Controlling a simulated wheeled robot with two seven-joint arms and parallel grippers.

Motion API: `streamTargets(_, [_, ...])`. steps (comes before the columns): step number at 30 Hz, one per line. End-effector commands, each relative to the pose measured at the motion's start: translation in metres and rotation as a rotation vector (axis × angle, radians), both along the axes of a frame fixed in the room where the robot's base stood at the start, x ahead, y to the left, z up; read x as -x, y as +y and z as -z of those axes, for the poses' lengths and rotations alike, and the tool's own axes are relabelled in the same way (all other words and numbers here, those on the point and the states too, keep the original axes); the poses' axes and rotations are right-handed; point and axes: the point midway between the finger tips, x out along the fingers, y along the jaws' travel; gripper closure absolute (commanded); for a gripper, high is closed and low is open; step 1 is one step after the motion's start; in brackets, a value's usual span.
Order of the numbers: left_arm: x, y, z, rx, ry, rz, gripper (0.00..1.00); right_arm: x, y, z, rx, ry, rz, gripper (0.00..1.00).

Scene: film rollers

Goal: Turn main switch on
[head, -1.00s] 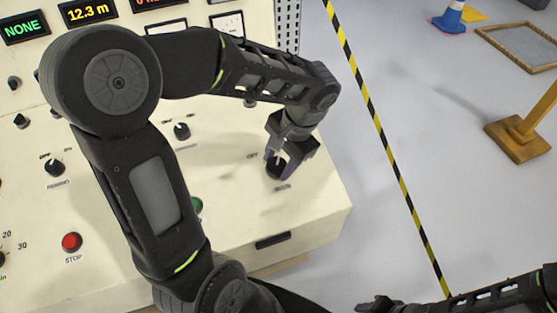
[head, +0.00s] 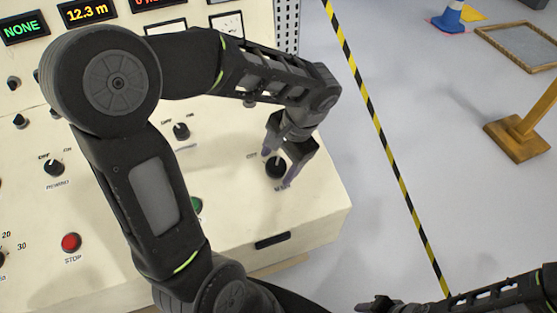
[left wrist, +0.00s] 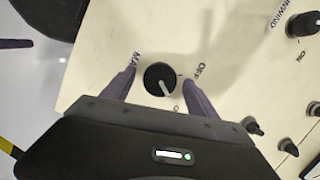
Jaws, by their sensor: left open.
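The main switch (head: 276,170) is a black knob with a white pointer line on the cream console's front right. In the left wrist view, the knob (left wrist: 157,76) sits between my fingers, with gaps to both. Its pointer slants down-right, away from the OFF label and toward a partly hidden label starting with O. My left gripper (head: 275,167) is open, one finger on each side of the knob; its fingers also show in the left wrist view (left wrist: 160,86). My right gripper (head: 376,304) is low at the bottom right, far from the switch; its jaws are unclear.
The console (head: 315,210) also carries a rewind knob (head: 54,167), an unwind knob (left wrist: 302,23), a red stop button (head: 71,242) and a partly hidden green button (head: 196,206). A yellow-black floor stripe (head: 385,165) runs right of it. The floor beyond has free room.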

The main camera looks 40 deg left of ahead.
Motion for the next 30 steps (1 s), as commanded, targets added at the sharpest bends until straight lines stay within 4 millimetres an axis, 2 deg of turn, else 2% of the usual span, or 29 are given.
streamTargets(8, [-0.001, -0.002, -0.005, 0.001, -0.002, -0.001, 0.32, 0.000, 0.000, 0.000, 0.000, 0.000, 0.000, 0.64])
streamTargets(21, [-0.007, -0.018, -0.066, 0.001, -0.002, -0.001, 0.32, 0.000, 0.000, 0.002, 0.000, 0.000, 0.000, 0.64])
streamTargets(24, [-0.007, -0.020, -0.073, 0.000, -0.001, -0.001, 0.32, 0.000, 0.000, 0.002, 0.000, 0.000, 0.000, 0.64])
streamTargets(30, [-0.007, -0.020, -0.075, 0.000, 0.001, 0.000, 0.32, 0.000, 0.000, 0.002, 0.000, 0.000, 0.000, 0.64])
